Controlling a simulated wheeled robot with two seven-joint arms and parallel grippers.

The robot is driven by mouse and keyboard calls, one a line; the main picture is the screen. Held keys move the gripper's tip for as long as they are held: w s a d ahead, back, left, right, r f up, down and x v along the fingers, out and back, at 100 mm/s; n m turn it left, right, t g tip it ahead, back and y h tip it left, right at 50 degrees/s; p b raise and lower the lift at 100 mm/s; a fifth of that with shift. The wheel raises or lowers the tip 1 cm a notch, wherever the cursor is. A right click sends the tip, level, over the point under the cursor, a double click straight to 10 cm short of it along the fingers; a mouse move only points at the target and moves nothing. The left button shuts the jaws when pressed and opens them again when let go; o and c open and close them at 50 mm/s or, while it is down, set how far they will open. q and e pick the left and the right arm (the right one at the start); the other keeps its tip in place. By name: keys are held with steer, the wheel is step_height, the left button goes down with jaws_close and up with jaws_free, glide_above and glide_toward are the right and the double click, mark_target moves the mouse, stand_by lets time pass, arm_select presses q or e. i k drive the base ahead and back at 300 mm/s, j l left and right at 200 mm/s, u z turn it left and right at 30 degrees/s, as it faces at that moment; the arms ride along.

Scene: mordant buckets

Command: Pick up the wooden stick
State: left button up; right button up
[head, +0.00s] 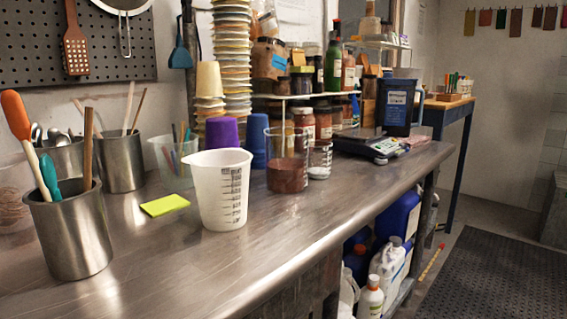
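A brown wooden stick (88,148) stands nearly upright in the front steel canister (72,240) at the left end of the bench. Its lower end is hidden inside the canister. An orange-headed spatula with a pale handle (17,118) and a teal-handled tool (50,176) lean in the same canister, left of the stick. Two more thin wooden-looking sticks (139,110) stand in a second steel canister (121,162) farther back. Neither of my grippers is in view.
A white measuring jug (218,190) stands right of the front canister, with a yellow-green note pad (164,205) between them. A clear beaker of brown matter (287,172) is farther right. The steel bench (180,270) is bare along its front edge.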

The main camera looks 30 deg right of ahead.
mark_target(87, 129)
steer(key=k, duration=0.45)
steer(key=l, duration=0.2)
steer(key=i+l+u, duration=0.1)
steer(key=l+u, duration=0.15)
steer(key=l, duration=0.75)
steer(key=l+u, duration=0.25)
steer(key=l, duration=0.7)
steer(key=k+l+u, duration=0.1)
steer(key=l+u, duration=0.15)
steer(key=l, duration=0.75)
